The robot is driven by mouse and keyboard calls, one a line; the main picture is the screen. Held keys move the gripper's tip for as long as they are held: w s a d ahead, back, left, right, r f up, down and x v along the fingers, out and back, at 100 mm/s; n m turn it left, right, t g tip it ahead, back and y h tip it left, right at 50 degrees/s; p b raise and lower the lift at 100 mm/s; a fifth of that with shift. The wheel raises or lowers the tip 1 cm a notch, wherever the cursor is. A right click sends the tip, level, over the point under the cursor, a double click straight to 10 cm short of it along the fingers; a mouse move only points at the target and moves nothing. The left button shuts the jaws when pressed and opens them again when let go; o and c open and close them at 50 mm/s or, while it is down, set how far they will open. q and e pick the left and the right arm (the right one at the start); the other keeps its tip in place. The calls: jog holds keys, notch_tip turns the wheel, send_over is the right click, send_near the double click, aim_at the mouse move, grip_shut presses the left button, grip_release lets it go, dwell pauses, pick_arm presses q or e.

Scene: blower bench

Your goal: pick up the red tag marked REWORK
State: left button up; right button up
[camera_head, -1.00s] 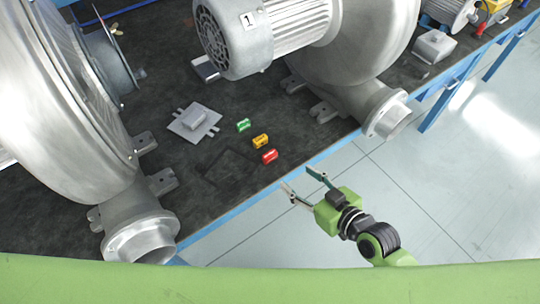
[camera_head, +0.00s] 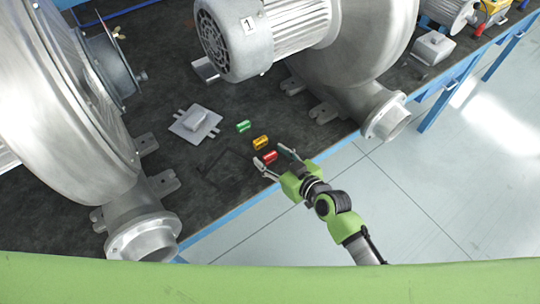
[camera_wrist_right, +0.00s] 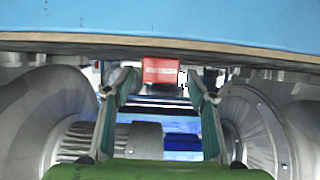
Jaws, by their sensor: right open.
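The red tag (camera_head: 270,157) lies on the dark bench top near its front edge, the closest of three small tags to that edge. My right gripper (camera_head: 275,160) is open, with its two fingertips on either side of the red tag in the head view. In the right wrist view the red tag (camera_wrist_right: 161,70) shows white lettering, too small to read surely, beyond and between the open fingers (camera_wrist_right: 160,85). I cannot tell if a finger touches it. My left gripper is not in view.
A yellow tag (camera_head: 261,142) and a green tag (camera_head: 243,126) lie just behind the red one. A grey plate with a block (camera_head: 194,122) lies to the left. Large blowers stand left (camera_head: 70,120) and right (camera_head: 362,60). The bench's blue front edge (camera_head: 225,220) is close.

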jog(key=shift+w+a+f, duration=0.3)
jog(key=shift+w+a, duration=0.1)
jog(key=shift+w, duration=0.1)
jog(key=c, duration=1.1)
jog(key=shift+o, duration=0.2)
